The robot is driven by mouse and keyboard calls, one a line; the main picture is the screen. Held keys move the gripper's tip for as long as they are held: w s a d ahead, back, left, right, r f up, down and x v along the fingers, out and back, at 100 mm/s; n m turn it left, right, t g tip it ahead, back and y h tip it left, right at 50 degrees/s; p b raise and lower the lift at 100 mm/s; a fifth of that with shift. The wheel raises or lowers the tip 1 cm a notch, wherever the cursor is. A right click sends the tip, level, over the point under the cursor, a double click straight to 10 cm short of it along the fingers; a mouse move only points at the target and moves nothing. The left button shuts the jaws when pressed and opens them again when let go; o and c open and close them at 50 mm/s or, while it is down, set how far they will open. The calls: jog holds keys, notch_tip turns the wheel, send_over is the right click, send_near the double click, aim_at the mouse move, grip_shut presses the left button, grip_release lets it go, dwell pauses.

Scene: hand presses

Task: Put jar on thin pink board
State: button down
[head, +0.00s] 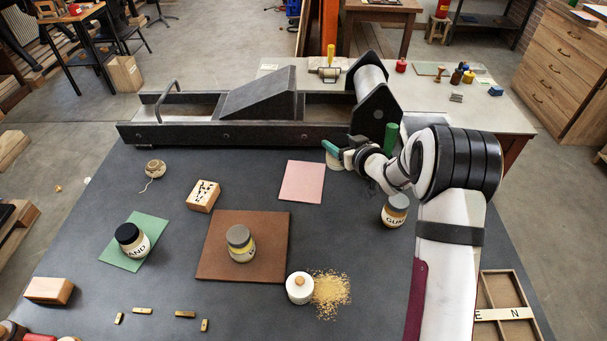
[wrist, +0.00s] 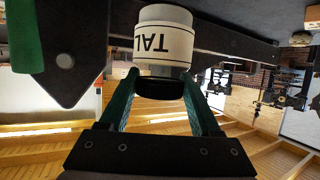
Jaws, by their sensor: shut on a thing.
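The thin pink board (head: 302,182) lies flat and bare on the dark table, right of centre in the head view. My gripper (head: 338,152), with green fingers, is just right of and beyond the board, near the dark press. In the wrist view my gripper (wrist: 160,90) is shut on a cream jar (wrist: 163,38) by its dark lid. The letters "TAL" show upside down on its label. In the head view this jar (head: 333,162) is mostly hidden behind the fingers. I cannot tell whether its base touches the table.
A jar marked "GUM" (head: 395,212) stands close to my arm. One jar (head: 241,248) stands on the brown board (head: 215,265), another (head: 130,238) on the green board (head: 155,228). A white pot (head: 299,290) stands beside spilled grains (head: 332,287). The long press (head: 250,133) blocks the back.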

jog(key=shift+w+a+f, duration=0.6)
jog(key=shift+a+f, duration=0.95)
jog(key=shift+f, duration=0.1)
jog(key=shift+w+a+f, duration=0.55)
jog(key=shift+a+f, duration=0.95)
jog(key=shift+f, duration=0.2)
jog(key=shift+w+a+f, duration=0.6)
jog(key=shift+a+f, duration=0.95)
jog(key=shift+f, duration=0.1)
jog(key=shift+c, duration=0.5)
grip_release()
jog(key=shift+f, duration=0.15)
